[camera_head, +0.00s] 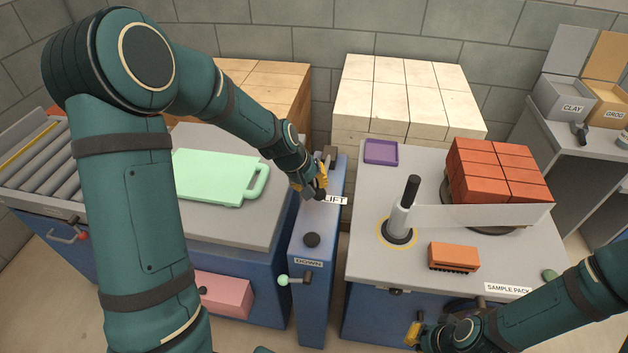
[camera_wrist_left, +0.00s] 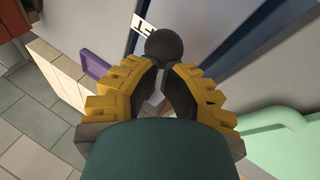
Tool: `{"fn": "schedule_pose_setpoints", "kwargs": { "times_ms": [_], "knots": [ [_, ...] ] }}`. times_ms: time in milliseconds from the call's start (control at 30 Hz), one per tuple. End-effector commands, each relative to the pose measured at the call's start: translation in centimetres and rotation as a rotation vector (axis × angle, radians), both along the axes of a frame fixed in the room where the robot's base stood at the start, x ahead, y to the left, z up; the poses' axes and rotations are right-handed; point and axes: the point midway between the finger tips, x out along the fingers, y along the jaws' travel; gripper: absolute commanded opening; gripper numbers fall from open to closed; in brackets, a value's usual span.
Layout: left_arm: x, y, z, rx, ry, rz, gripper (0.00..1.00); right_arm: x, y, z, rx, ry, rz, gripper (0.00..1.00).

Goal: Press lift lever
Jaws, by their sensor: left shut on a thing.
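The lift lever shows as a dark round knob (camera_wrist_left: 172,44) in the left wrist view. In the head view the knob (camera_head: 319,195) is partly hidden by my fingers, beside the white LIFT label (camera_head: 336,201) on the narrow blue column (camera_head: 327,228). My left gripper (camera_head: 317,184) is shut on the lift lever, its yellow fingers just behind the knob; the fingers (camera_wrist_left: 166,78) also show in the wrist view. My right gripper (camera_head: 414,334) is low at the front right, away from the lever; its opening is not clear.
A second black knob (camera_head: 312,240) stands nearer on the column, above a side handle with a green ball (camera_head: 283,281). A mint-green board (camera_head: 217,177) lies left.

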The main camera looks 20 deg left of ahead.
Motion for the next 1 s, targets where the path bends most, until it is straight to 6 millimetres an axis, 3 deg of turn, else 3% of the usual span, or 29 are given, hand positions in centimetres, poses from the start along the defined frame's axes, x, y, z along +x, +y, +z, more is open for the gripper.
{"fn": "schedule_pose_setpoints", "kwargs": {
  "times_ms": [667,833,1000],
  "knots": [
    [-0.2,-0.2,-0.7,-0.002,0.005,-0.003,0.0,0.1,0.0,-0.4,0.0,-0.003,-0.001,0.0],
    [0.1,0.0,0.4,-0.003,0.003,-0.003,0.0,0.0,0.0,0.4,0.0,0.0,0.0,0.0],
    [0.6,0.7,3.1,-0.001,0.001,-0.003,0.0,-0.3,0.0,2.4,0.001,0.008,0.001,0.0]
  ]
}}
